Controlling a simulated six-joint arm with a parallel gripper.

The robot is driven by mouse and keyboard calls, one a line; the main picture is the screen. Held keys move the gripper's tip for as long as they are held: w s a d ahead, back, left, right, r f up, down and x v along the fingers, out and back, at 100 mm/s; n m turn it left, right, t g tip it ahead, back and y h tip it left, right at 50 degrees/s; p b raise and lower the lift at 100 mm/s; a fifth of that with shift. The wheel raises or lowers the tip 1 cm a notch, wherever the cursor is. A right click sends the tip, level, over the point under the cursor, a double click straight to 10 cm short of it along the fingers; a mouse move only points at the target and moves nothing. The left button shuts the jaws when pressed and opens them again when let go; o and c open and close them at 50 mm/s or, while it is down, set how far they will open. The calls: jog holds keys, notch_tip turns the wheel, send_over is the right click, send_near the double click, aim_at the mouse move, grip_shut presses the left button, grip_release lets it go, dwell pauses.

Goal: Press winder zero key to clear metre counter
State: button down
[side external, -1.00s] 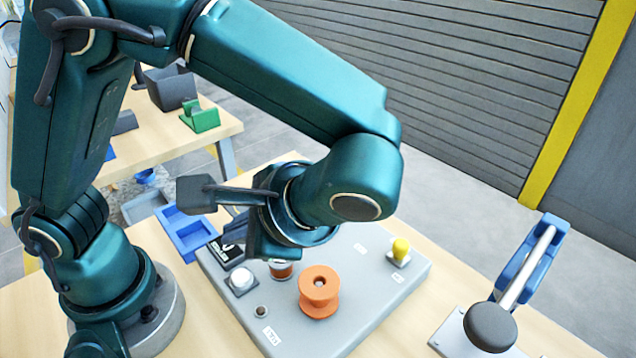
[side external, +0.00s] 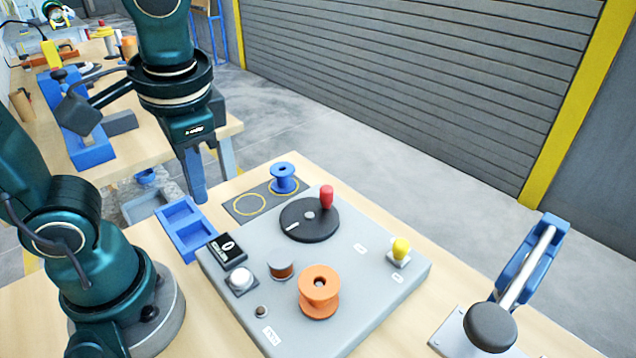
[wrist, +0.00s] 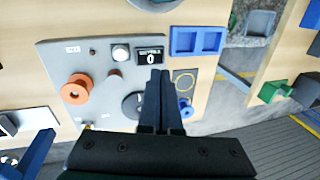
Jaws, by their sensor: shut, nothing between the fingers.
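The grey winder panel (side external: 345,318) lies on the table. Its black metre counter (side external: 228,250) reads 0, and the counter also shows in the wrist view (wrist: 150,56). A white round key (side external: 240,277) sits beside the counter and also shows in the wrist view (wrist: 121,53). A smaller dark button (side external: 262,311) is nearby; no readable label tells which is the zero key. My gripper (side external: 198,194) is shut and empty, pointing down beyond the panel's far left side, above the blue tray's far end and apart from the key. Its blue fingers also show in the wrist view (wrist: 159,80).
A blue spool (side external: 284,178) and blue tray (side external: 188,228) lie behind.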

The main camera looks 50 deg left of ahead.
jog(key=shift+w+d+f+n+t+h, duration=0.15)
jog(key=shift+w+d+t+h, duration=0.2)
jog(key=shift+t, duration=0.55)
jog(key=shift+w+d+f+n+t+h, duration=0.1)
jog(key=shift+w+d+n+t+h, duration=0.15)
jog(key=shift+t+h, duration=0.45)
jog(key=shift+w+d+f+n+t+h, duration=0.15)
jog(key=shift+w+t+h, duration=0.2)
jog(key=shift+t, duration=0.75)
